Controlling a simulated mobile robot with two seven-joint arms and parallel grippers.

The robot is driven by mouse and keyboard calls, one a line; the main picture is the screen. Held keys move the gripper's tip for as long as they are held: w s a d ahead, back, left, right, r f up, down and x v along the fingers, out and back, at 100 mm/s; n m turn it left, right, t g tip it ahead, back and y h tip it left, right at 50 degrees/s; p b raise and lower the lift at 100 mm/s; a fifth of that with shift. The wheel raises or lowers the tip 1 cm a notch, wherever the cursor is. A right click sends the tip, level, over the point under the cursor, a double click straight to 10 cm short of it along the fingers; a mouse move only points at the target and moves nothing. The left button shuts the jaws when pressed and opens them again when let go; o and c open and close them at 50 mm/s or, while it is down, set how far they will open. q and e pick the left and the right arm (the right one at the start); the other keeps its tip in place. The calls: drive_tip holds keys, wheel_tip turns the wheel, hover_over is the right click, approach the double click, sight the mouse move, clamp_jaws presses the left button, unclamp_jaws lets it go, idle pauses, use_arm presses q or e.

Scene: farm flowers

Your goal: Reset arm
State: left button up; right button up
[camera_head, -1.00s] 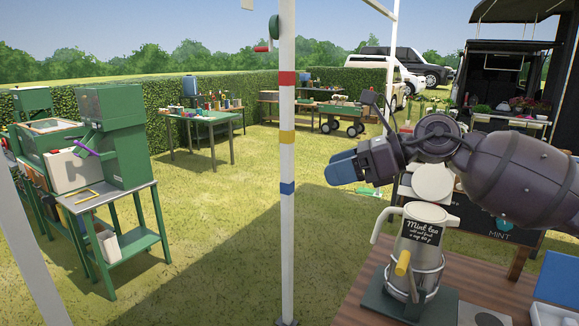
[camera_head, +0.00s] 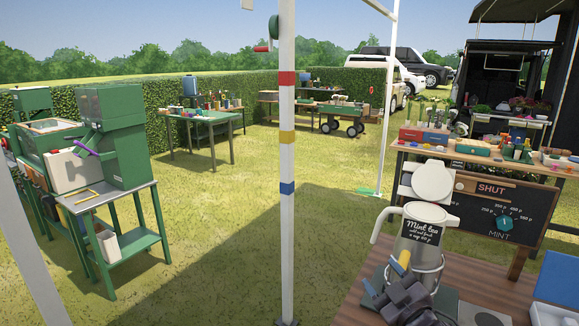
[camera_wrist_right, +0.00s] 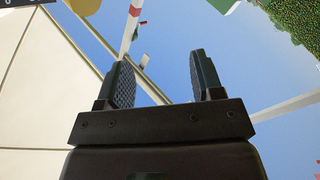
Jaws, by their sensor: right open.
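My right gripper (camera_head: 384,277) is low at the front of the head view, in front of the white mint tea jug (camera_head: 428,211). Its blue fingertips overlap the jug's lower part in the picture; I cannot tell whether they touch it. In the right wrist view the two ridged fingers (camera_wrist_right: 164,78) stand apart with nothing between them. The jug is upright with its round lid open, on a dark green base on the wooden table (camera_head: 474,275). My left gripper is not in view.
A white pole (camera_head: 287,150) with red, yellow and blue bands stands left of the table. Behind is a stall with a chalkboard (camera_head: 494,212).

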drive_tip(key=s+d+f+m+g+h, duration=0.3)
drive_tip(key=s+d+f+m, duration=0.1)
drive_tip(key=s+f, duration=0.9)
drive_tip(key=s+d+f+m+g+h, duration=0.3)
drive_tip(key=s+d+f+m, duration=0.1)
drive_tip(key=s+f, duration=0.8)
drive_tip(key=shift+s+f+m, duration=0.4)
drive_tip(key=shift+s+m, duration=0.2)
drive_tip(key=shift+m, duration=0.1)
